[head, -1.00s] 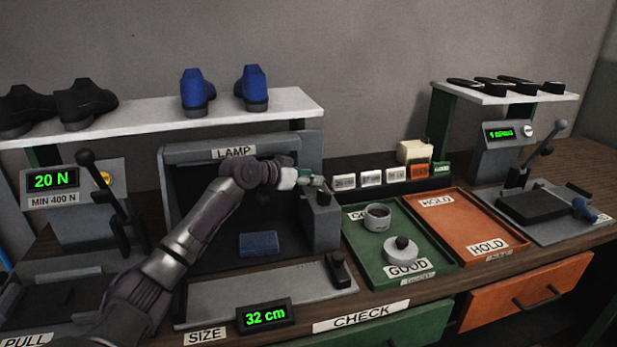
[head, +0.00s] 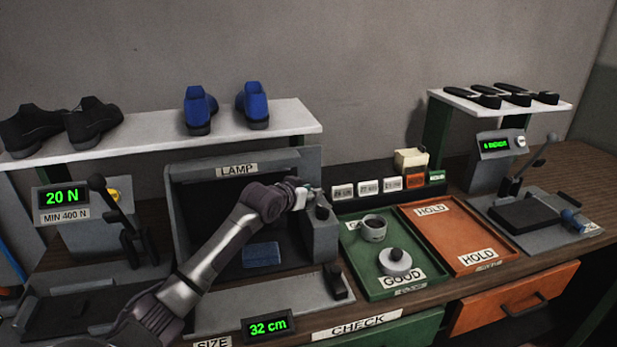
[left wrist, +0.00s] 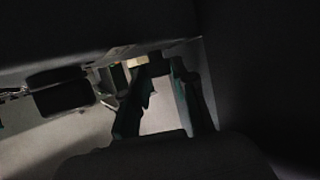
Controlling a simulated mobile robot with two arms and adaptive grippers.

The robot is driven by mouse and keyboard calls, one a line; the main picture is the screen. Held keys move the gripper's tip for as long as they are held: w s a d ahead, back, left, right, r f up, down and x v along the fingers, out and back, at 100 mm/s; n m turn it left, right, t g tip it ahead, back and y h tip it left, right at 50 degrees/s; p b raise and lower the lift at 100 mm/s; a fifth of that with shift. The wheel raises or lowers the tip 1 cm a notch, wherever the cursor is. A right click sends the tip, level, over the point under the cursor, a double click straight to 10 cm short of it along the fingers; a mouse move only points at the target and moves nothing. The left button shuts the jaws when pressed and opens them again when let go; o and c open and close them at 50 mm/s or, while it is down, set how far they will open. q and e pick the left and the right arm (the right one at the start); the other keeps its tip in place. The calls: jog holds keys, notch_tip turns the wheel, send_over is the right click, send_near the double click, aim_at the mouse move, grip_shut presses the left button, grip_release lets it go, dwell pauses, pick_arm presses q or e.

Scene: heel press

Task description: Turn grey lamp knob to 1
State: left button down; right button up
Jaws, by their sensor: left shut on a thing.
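The lamp box (head: 240,183) is a grey housing with a LAMP label and a dark inside. No mark or number on the knob is readable. In the left wrist view the two dark teal fingers (left wrist: 158,100) point away from the camera, and the picture is dark. My right gripper is not in view.
A blue block (head: 261,255) lies inside the lamp box. The green tray (head: 350,262) and the orange tray (head: 445,237) are to the right. A shelf (head: 150,137) with shoes stands above the box. A lever press (head: 110,210) is at the left.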

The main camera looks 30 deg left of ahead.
pick_arm(q)
jog(key=shift+d+r+n+y+p, duration=0.3)
jog(key=shift+n+y+p, duration=0.2)
jog(key=shift+d+f+n+g+y+p, duration=0.15)
jog(key=shift+n+y+p, duration=0.1)
jog(key=shift+n+y, duration=0.2)
jog(key=shift+a+f+n+g+y+p, duration=0.15)
jog(key=shift+n+y+p, duration=0.15)
jog(key=shift+y, duration=0.25)
jog(key=shift+w+d+f+n+g+y, duration=0.1)
jog(key=shift+n+g+y, duration=0.1)
jog(key=shift+n+y, duration=0.35)
jog(key=shift+d+n+g+y, duration=0.1)
jog(key=shift+n+g+y, duration=0.1)
jog(key=shift+n+y, duration=0.3)
jog(key=shift+n+g+y, duration=0.3)
jog(key=shift+n+y, duration=0.2)
jog(key=shift+y, duration=0.05)
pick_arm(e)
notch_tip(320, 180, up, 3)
pick_arm(q)
jog(key=shift+b, duration=0.3)
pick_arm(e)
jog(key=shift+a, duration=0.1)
pick_arm(q)
jog(key=c, duration=1.2)
grip_release()
